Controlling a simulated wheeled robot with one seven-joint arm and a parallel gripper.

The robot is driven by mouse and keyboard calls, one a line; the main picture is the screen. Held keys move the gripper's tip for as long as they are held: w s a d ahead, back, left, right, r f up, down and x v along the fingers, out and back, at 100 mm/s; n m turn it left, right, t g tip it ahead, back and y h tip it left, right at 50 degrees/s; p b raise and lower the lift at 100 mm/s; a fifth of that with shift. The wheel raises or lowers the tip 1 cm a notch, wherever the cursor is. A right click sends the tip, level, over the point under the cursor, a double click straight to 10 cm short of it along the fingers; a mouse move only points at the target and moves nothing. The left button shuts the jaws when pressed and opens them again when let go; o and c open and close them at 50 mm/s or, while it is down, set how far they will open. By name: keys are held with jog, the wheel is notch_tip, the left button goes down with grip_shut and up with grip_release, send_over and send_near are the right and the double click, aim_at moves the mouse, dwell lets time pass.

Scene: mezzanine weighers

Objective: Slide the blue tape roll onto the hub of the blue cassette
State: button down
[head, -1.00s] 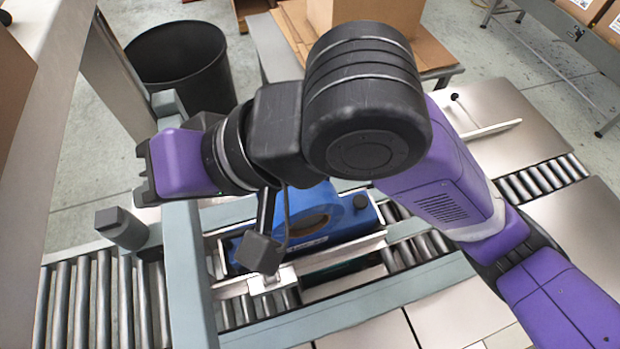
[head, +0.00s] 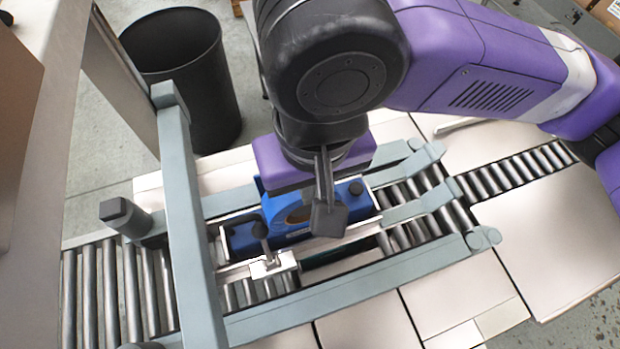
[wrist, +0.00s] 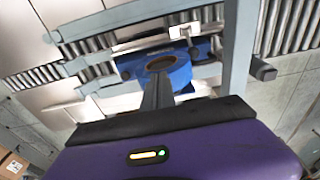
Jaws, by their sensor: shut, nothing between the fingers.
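The blue cassette (head: 243,238) lies in the metal frame over the roller conveyor, with a black knob at its right end. A blue tape roll (head: 272,208) with a brown core stands out at the cassette's middle; whether it is on the hub I cannot tell. The wrist view shows the roll (wrist: 180,76) with its open brown core beyond my fingers. My gripper (wrist: 158,82) is shut and empty, pointing toward the roll. The hub is not clearly visible.
A grey upright post and crossbar (head: 185,210) stand just left of the cassette. A black bin (head: 190,75) stands behind. Pale flat panels (head: 460,295) lie clear at front right.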

aim_at(301, 202)
jog(key=shift+w+a+f+b, duration=0.15)
jog(key=shift+w+f+b, duration=0.3)
jog(key=shift+f+b, duration=0.6)
jog(key=shift+w+a+f+b, duration=0.15)
jog(key=shift+w+f+b, duration=0.35)
jog(key=shift+f, duration=1)
jog(key=shift+w+a+f+b, duration=0.15)
jog(key=shift+w+f+b, duration=0.25)
jog(key=shift+f+b, duration=0.65)
jog(key=s+p, duration=0.1)
jog(key=s+r+p, duration=0.1)
jog(key=s+d+r+p, duration=0.1)
jog(key=s+p, duration=0.1)
jog(key=shift+r, duration=0.25)
